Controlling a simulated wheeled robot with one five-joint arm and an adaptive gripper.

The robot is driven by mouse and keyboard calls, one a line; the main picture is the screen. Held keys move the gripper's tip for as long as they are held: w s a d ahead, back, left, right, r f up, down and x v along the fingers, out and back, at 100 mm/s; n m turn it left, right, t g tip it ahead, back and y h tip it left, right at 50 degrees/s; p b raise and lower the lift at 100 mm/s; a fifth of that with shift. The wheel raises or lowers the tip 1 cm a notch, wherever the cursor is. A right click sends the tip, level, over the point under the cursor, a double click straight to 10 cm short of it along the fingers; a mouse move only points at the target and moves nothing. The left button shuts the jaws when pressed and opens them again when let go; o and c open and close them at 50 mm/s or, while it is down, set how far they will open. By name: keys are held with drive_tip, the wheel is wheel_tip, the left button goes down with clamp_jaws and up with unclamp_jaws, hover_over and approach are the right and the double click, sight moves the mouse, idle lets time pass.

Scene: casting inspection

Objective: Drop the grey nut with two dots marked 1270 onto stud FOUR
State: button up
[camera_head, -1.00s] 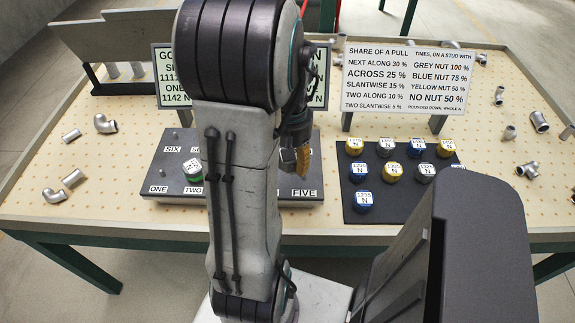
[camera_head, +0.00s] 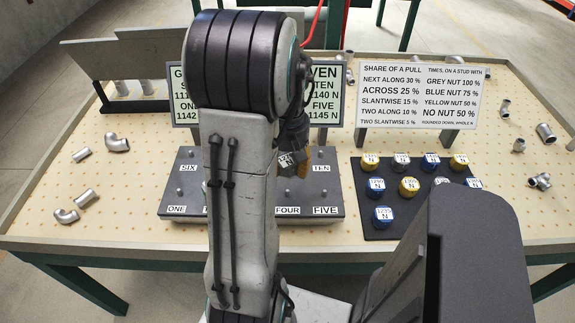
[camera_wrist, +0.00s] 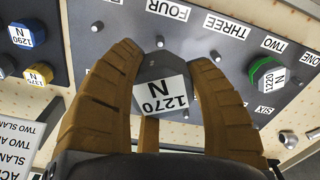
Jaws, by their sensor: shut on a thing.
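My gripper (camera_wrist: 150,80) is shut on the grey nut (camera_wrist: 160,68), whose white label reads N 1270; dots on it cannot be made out. In the head view my gripper (camera_head: 297,165) holds the grey nut (camera_head: 286,161) above the right part of the dark stud board (camera_head: 240,218). Stud FOUR (camera_wrist: 160,41) stands bare beside the label FOUR (camera_wrist: 167,10) in the wrist view, just beyond the nut. The label FOUR (camera_head: 287,210) also shows on the board's front edge in the head view. Its stud is hard to make out there.
A green-sided nut marked 1220 (camera_wrist: 265,78) sits by label TWO; my arm mostly hides it in the head view. A dark mat (camera_head: 375,228) with several blue, yellow and grey nuts lies right. Sign boards (camera_head: 418,95) stand behind. Pipe fittings (camera_head: 117,143) lie around.

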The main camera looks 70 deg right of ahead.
sight(288, 191)
drive_tip(key=shift+f, duration=0.2)
idle(0.4)
drive_tip(key=shift+f+b, duration=2.4)
drive_tip(key=shift+f, duration=0.35)
drive_tip(key=shift+f, duration=1.8)
idle(0.7)
drive_tip(key=o, duration=1.4)
drive_tip(key=shift+c, duration=0.2)
drive_tip(key=shift+r, duration=0.1)
wheel_tip(288, 191, up, 12)
drive_tip(key=shift+f, duration=0.1)
